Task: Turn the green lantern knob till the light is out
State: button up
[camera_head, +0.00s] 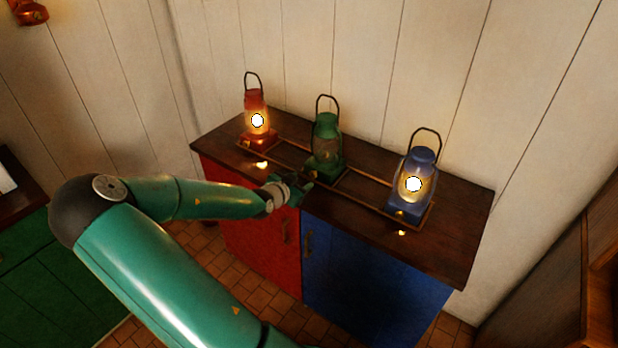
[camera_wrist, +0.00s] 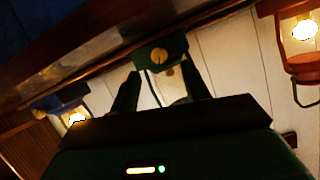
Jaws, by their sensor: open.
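The green lantern (camera_head: 327,148) stands upright in the middle of a row of three on the cabinet top. Its glass shows no bright glow. In the wrist view the picture is turned over, and the lantern's green base (camera_wrist: 150,49) carries a small brass knob (camera_wrist: 159,56). My gripper (camera_head: 302,186) is at the cabinet's front edge, just in front of the green lantern. In the wrist view my gripper (camera_wrist: 160,68) is open, with one finger to either side of the knob's line. I cannot tell whether the fingers touch the knob.
A lit red lantern (camera_head: 256,98) stands left and a lit blue lantern (camera_head: 423,160) right, in the same metal rack (camera_head: 357,188). The cabinet has a red door (camera_head: 245,215) and a blue door (camera_head: 370,275). The white plank wall (camera_head: 370,60) is close behind.

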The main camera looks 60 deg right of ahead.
aim_at(312, 176)
jog(key=x, duration=0.6)
jog(key=shift+a, duration=0.1)
jog(key=c, duration=1)
jog(key=shift+n+g, duration=1)
jog(key=shift+n, duration=0.6)
jog(key=shift+w, duration=0.1)
jog(key=o, duration=1)
